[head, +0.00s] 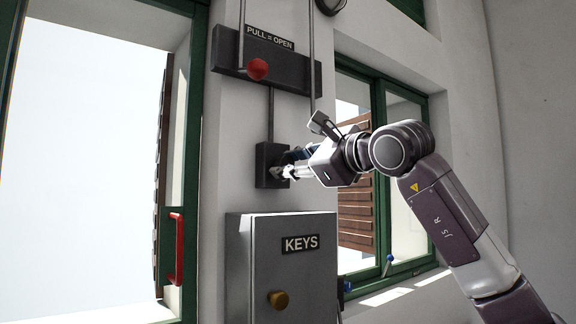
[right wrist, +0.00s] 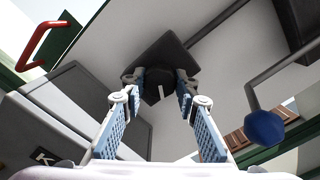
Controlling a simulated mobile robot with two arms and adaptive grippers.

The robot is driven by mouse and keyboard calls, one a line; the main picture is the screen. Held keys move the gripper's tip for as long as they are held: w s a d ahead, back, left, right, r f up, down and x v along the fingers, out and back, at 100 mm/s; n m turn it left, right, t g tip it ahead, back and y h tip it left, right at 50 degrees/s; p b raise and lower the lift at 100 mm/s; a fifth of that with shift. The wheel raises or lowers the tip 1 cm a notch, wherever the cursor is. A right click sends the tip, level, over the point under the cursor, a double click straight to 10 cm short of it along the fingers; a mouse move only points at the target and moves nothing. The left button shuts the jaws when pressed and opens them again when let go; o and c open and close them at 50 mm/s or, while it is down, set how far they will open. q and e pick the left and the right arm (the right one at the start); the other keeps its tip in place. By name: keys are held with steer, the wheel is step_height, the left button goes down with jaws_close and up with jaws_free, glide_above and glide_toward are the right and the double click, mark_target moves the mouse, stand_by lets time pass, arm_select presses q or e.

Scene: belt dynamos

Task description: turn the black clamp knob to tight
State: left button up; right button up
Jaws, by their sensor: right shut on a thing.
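The black clamp knob (right wrist: 158,84) is round with a short white mark on its face. It sits on a dark square plate (right wrist: 160,52) on the wall, which also shows in the head view (head: 265,158) at the foot of a vertical rod. My right gripper (head: 280,172) reaches in from the right. In the right wrist view its fingers (right wrist: 160,80) are shut on the knob, one on each side. In the head view the knob is hidden behind the fingertips. My left gripper is in neither view.
A grey KEYS box (head: 285,262) with a brass knob juts out just below. Above is a PULL = OPEN bar (head: 290,72) with a red ball (head: 257,69). A door with a red handle (head: 176,250) is left; a green-framed window (head: 382,100) is right.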

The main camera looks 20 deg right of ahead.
steer(key=shift+f, duration=0.2)
steer(key=o, duration=1.1)
steer(key=shift+r, duration=0.1)
steer(key=shift+o, duration=0.2)
steer(key=shift+s, duration=0.1)
steer(key=v, duration=1.2)
